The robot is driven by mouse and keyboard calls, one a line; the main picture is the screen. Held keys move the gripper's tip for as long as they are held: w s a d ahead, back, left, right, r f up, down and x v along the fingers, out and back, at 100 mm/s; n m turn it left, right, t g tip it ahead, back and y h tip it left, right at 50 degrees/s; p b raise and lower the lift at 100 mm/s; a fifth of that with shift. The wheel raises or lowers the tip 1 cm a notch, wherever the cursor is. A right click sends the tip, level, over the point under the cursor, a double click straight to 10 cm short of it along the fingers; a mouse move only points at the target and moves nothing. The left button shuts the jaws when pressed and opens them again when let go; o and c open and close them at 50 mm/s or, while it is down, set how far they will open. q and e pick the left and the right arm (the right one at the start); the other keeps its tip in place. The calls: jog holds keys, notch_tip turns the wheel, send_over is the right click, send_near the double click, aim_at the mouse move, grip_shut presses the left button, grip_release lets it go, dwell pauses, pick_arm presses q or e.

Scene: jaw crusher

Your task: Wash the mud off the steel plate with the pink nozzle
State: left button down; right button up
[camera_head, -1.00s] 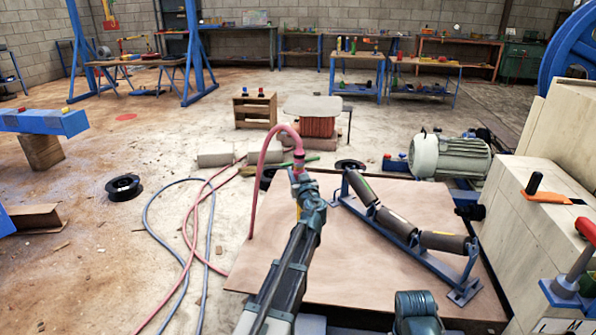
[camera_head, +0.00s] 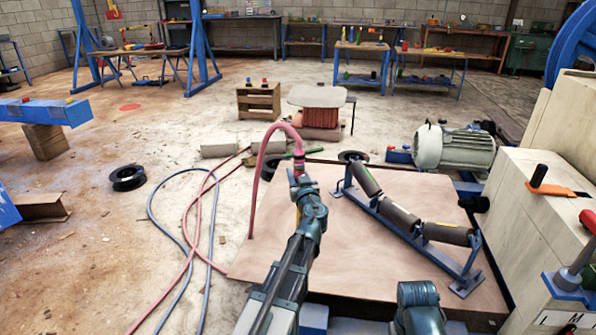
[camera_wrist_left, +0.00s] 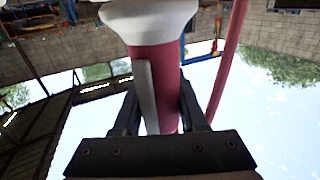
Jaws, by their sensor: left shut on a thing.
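The pink nozzle (camera_head: 298,168) is upright in my left gripper (camera_head: 300,181), ahead of me above the brown board. The left wrist view shows the nozzle's pink body (camera_wrist_left: 158,75) between the two dark fingers (camera_wrist_left: 155,105), with a pale collar at its end. A pink hose arches from it down to the left. My right gripper is out of view; only part of that arm shows.
A brown board (camera_head: 330,265) carries a blue roller frame (camera_head: 405,222) to the right. A grey motor (camera_head: 452,148) and a pale machine block (camera_head: 545,220) stand at the right. Pink and blue hoses (camera_head: 165,235) trail over the floor at the left.

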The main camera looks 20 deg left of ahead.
pick_arm(q)
jog(key=shift+s+a, duration=1.25)
jog(key=shift+a, duration=3.6)
jog(key=w+a, duration=0.2)
jog(key=w, duration=0.7)
jog(key=shift+w+a, duration=0.15)
jog(key=shift+w, duration=0.2)
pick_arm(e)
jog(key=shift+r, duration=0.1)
